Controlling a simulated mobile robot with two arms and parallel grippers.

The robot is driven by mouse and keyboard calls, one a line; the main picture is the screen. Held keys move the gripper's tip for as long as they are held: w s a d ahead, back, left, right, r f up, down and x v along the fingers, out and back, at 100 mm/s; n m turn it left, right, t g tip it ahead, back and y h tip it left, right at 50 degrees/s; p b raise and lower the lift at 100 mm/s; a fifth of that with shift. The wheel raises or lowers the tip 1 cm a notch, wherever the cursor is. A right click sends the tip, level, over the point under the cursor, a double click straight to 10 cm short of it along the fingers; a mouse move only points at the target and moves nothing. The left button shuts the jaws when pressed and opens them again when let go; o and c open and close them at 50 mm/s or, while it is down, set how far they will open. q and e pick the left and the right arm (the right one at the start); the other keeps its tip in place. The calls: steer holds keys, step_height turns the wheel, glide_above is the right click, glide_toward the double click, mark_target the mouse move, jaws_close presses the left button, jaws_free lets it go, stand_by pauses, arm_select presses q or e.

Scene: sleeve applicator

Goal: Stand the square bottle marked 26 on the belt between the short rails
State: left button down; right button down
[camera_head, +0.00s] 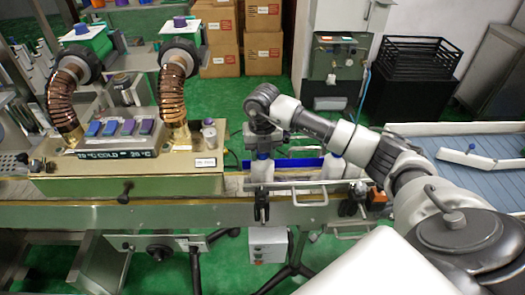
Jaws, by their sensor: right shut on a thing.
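My right gripper (263,143) points down over the conveyor and is shut on the top of a pale bottle with a blue cap (262,171). The bottle is upright at the belt, behind the front rail (308,187). The gripper hides much of its top, and I cannot read a number on it. I cannot tell whether its base touches the belt. A second pale bottle (333,168) stands to its right, partly behind my right arm. The belt (232,184) shows only in part between the machine and the rail. My left gripper is out of view.
The brown-topped machine (188,163) with two copper hoses stands left of the held bottle. A grey control box (268,244) hangs below the conveyor. A blue-grey table (490,178) with white rails is at the right. Cartons (264,50) and a black crate (411,75) stand behind.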

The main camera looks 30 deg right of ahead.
steer(key=shift+f, duration=0.15)
steer(key=c, duration=0.9)
jaws_free()
steer(key=shift+o, duration=1.2)
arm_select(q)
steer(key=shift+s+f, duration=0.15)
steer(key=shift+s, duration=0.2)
arm_select(e)
steer(key=shift+r, duration=0.55)
arm_select(q)
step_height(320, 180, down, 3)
steer(key=b, duration=0.3)
arm_select(e)
step_height(320, 180, up, 11)
steer(key=shift+r, duration=0.15)
